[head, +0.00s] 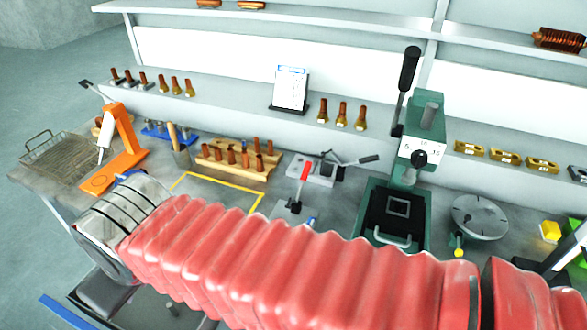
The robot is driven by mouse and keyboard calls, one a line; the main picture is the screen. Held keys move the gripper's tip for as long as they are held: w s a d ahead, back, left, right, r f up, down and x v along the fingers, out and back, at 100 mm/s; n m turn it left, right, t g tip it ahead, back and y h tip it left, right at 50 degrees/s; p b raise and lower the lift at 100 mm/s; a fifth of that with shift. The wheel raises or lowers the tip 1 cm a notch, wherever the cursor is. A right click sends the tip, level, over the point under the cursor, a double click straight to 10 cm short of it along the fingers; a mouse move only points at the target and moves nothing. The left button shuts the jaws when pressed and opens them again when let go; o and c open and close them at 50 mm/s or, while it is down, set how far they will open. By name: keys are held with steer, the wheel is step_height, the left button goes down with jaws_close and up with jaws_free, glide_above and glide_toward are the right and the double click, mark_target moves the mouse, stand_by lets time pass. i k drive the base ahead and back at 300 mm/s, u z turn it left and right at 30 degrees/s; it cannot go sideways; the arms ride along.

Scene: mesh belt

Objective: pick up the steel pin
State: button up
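I cannot make out a steel pin for certain. A blue rack (166,133) at the back left of the bench holds several small grey upright pieces, too small to tell what they are. My arm, in a red ribbed sleeve, crosses the front of the head view and hides much of the near bench. I cannot make out my gripper or its fingers in this view.
A wooden block (238,166) with several brown pegs stands behind my arm, next to a yellow-outlined area (215,180). A green press (420,150) and a round grey plate (481,217) stand right. An orange stand (122,150) and wire basket (65,155) are left.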

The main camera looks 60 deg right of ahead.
mark_target(313, 168)
steer(key=u, duration=0.3)
steer(key=k, duration=0.7)
steer(key=u, duration=0.65)
